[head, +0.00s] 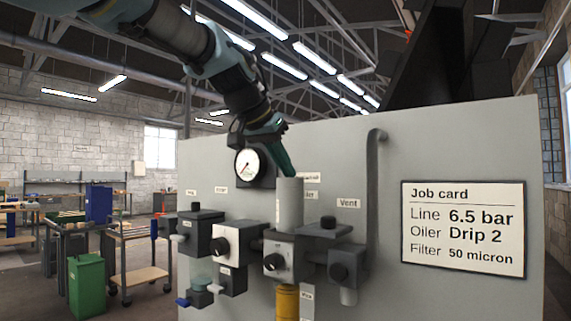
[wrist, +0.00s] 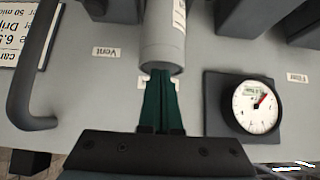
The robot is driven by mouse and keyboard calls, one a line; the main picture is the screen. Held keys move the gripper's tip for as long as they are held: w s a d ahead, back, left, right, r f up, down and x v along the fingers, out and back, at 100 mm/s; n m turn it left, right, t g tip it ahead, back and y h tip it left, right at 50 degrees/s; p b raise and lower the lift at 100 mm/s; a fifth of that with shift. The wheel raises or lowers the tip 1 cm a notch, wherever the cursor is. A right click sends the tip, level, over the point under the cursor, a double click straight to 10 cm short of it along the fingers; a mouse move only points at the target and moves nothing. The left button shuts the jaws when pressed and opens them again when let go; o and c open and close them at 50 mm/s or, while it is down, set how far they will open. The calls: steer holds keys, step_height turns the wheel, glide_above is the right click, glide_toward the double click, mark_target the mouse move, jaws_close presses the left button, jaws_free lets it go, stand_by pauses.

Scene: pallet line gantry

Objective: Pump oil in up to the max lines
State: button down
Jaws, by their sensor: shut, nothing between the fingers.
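A grey upright cylinder (head: 290,205) stands on top of a dark block with a round knob (head: 275,261), and an amber cylinder (head: 287,302), cut off by the lower edge, hangs below it. No max line can be made out on the amber cylinder. My gripper (head: 287,172), with green fingers, is shut and empty, its tips pointing down at the top of the grey cylinder. In the wrist view the shut fingertips (wrist: 160,76) meet the end of the grey cylinder (wrist: 164,45); whether they touch it I cannot tell. No oil pump is recognisable.
A round gauge (head: 248,166) sits on the panel (head: 470,140) left of the cylinder. A bent pipe (head: 374,200) and Vent label (head: 348,203) are to the right. The job card (head: 463,229) reads Line 6.5 bar, Oiler Drip 2, Filter 50 micron. More knobbed blocks (head: 232,243) flank the oiler.

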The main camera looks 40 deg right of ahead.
steer(key=shift+f, duration=0.3)
stand_by(0.4)
steer(key=shift+r+p, duration=0.45)
steer(key=shift+r, duration=0.05)
step_height(320, 180, up, 4)
steer(key=p, duration=0.3)
steer(key=shift+f, duration=0.2)
steer(key=b+v, duration=0.3)
steer(key=v, duration=0.7)
